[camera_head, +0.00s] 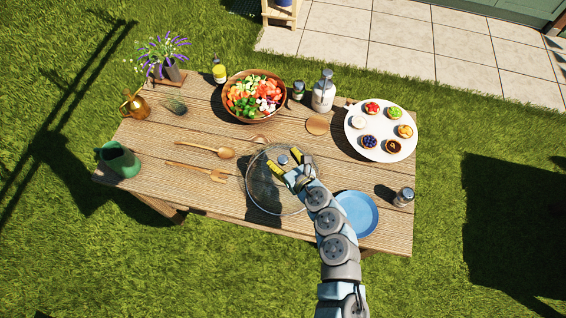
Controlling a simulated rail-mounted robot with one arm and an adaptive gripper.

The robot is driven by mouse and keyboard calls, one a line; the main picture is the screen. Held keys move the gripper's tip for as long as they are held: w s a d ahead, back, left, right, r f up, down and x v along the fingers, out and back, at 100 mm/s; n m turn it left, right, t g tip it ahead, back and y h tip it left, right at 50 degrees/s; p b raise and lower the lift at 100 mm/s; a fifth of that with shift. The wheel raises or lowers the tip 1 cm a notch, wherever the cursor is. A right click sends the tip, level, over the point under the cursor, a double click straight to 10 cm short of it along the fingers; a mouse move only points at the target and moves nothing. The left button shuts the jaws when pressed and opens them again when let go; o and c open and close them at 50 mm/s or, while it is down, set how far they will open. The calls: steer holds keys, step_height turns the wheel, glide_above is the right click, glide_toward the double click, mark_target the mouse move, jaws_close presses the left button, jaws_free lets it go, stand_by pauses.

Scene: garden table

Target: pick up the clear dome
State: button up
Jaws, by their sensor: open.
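The clear dome (262,192) is a round, see-through cover with a thin rim, lying near the middle front of the wooden table. It has a small dark knob (283,160) towards its upper right. My gripper (288,163) is open, with yellow-tipped fingers spread around the knob. I cannot tell from this angle whether the fingers touch the knob or are still above it. My arm and gripper hide the right part of the dome.
A blue plate (357,213) lies right of my arm, with a shaker (404,197) beyond it. A white platter of tarts (381,152) is at the right back. A salad bowl (252,118) stands behind the dome. Wooden utensils (200,150) lie left.

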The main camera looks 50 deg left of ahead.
jaws_close()
steer(key=shift+r, duration=0.1)
